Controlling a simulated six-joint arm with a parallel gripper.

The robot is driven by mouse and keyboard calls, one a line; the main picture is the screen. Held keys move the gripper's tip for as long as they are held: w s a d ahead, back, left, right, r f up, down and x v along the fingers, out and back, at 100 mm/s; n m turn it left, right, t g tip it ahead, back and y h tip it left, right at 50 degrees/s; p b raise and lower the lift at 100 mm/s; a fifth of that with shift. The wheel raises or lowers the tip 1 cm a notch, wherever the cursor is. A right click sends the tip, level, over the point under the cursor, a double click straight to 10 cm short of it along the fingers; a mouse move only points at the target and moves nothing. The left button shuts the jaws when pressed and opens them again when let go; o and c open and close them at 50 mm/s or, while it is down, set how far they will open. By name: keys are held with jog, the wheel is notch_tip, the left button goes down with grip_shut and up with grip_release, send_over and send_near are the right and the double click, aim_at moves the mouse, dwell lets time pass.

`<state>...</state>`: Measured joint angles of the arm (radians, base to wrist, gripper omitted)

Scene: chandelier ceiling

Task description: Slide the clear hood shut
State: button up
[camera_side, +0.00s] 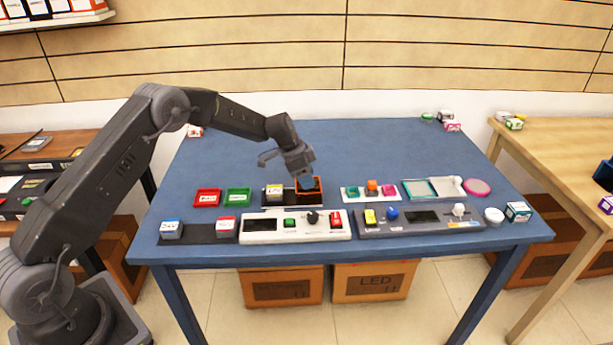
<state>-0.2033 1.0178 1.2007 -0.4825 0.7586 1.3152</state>
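A dark tray (284,204) lies near the middle of the blue table. An orange-edged box-like part (318,197) sits at its right end and may be the clear hood; its walls are too small to make out. A block with a white and yellow label (274,192) stands at the tray's left end, outside the orange edges. My gripper (307,183) points down at the orange-edged part, over or inside its top. I cannot tell whether it touches it. The fingers are small and dark, and whether they are apart or closed is unclear.
In front stand a white control panel (262,238) and a grey one (470,224) with knobs. Red (207,198) and green (238,197) trays lie left. A white tray (349,197) with small parts and a teal-framed unit (419,189) stand right. The table's back is mostly clear.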

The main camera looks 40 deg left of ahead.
grip_shut()
dwell(0.3)
jog(key=s+a, duration=0.7)
jog(key=shift+a, duration=0.1)
jog(key=shift+c, duration=1.9)
grip_release()
jog(key=shift+s, duration=0.1)
jog(key=o, duration=0.4)
jog(key=shift+r, duration=0.1)
